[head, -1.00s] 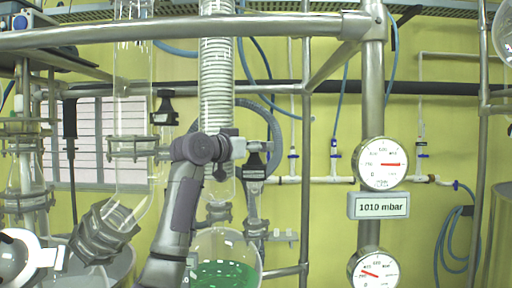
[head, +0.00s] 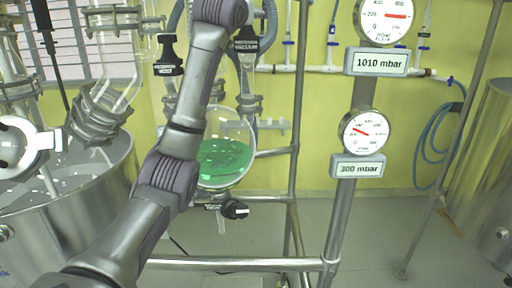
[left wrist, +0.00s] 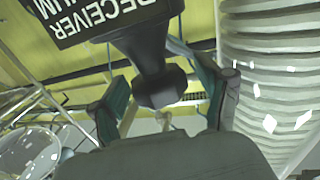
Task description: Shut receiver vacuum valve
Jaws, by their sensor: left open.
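The receiver vacuum valve (head: 247,44) is black, with a labelled plate, on the glass line above the round receiver flask (head: 224,158), which holds green liquid. In the left wrist view its plate (left wrist: 100,18) and black knob (left wrist: 160,88) fill the upper middle. My left gripper (left wrist: 165,98) is open, with one finger on each side of the knob; I cannot tell whether they touch it. In the head view my left arm rises in front of the flask to the top edge, and the gripper itself is not clearly seen. My right gripper is not in view.
A black vent valve (head: 169,68) stands left of the arm. A black-knobbed drain valve (head: 234,209) sits under the flask. Gauges show 1010 mbar (head: 382,63) and 300 mbar (head: 358,167) on a steel post. A ribbed white hose (left wrist: 270,70) runs close beside my gripper.

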